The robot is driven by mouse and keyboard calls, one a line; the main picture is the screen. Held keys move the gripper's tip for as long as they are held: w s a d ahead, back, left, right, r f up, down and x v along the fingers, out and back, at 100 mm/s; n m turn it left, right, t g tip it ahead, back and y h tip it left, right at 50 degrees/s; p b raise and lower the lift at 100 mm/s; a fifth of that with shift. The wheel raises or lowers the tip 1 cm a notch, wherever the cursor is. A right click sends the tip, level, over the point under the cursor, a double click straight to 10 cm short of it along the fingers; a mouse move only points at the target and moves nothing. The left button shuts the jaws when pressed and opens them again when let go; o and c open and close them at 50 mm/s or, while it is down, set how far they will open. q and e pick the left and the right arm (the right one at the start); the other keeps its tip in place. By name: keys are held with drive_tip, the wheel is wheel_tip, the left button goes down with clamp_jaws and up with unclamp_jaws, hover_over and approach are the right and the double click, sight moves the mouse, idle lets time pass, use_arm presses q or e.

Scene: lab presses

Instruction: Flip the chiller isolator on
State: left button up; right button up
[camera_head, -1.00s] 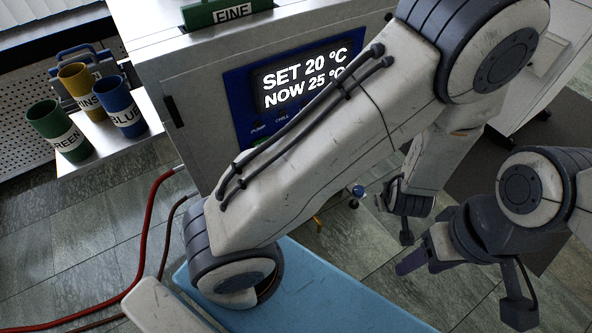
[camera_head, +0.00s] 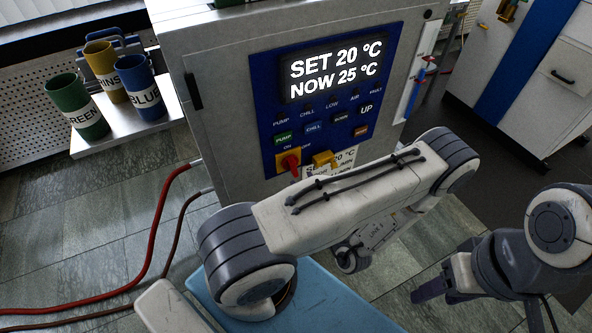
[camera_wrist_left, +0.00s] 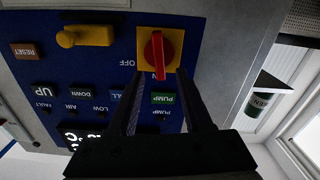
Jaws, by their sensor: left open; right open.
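The isolator is a red rotary handle (camera_head: 290,163) on a yellow plate, low on the chiller's blue panel, with ON and OFF lettering beside it. In the left wrist view the red handle (camera_wrist_left: 157,54) stands nearly vertical. My left gripper (camera_wrist_left: 161,73) is open, its dark fingertips either side of the handle's lower end in that picture; the depth gap is unclear. In the head view my left forearm hides the left gripper, and the handle is uncovered. My right gripper (camera_head: 490,303) is open and empty at the lower right, away from the panel.
A yellow lever (camera_head: 325,160) sits right of the isolator. The panel has a display (camera_head: 334,70) and several buttons. Green, yellow and blue cups stand on a shelf (camera_head: 120,138) at left. A red hose (camera_head: 150,245) runs along the floor. A blue surface (camera_head: 330,310) lies below my left arm.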

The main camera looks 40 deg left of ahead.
sight(295, 169)
use_arm(q)
drive_tip(key=shift+x, duration=2.95)
